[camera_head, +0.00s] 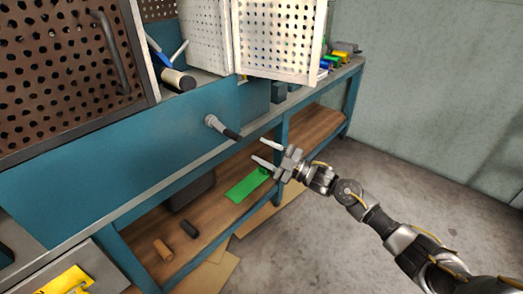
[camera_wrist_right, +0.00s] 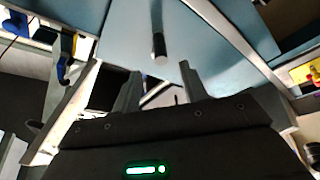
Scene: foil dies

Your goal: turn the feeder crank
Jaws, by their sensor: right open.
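The feeder crank (camera_head: 211,121) sticks out from the blue front of the bench in the head view. It has a light metal end at the panel and a dark grip (camera_head: 232,135) pointing toward my right gripper. My right gripper (camera_head: 258,151) is open and empty, its two fingers apart and pointing at the grip, with a small gap to it. In the right wrist view the dark grip (camera_wrist_right: 159,45) shows beyond and between the two open fingertips (camera_wrist_right: 160,72). My left gripper is not in view.
A perforated cabinet door (camera_head: 70,60) and white perforated panels (camera_head: 280,35) stand above the bench. A yellow item (camera_head: 68,281) lies at lower left. The floor (camera_head: 400,150) at right is clear.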

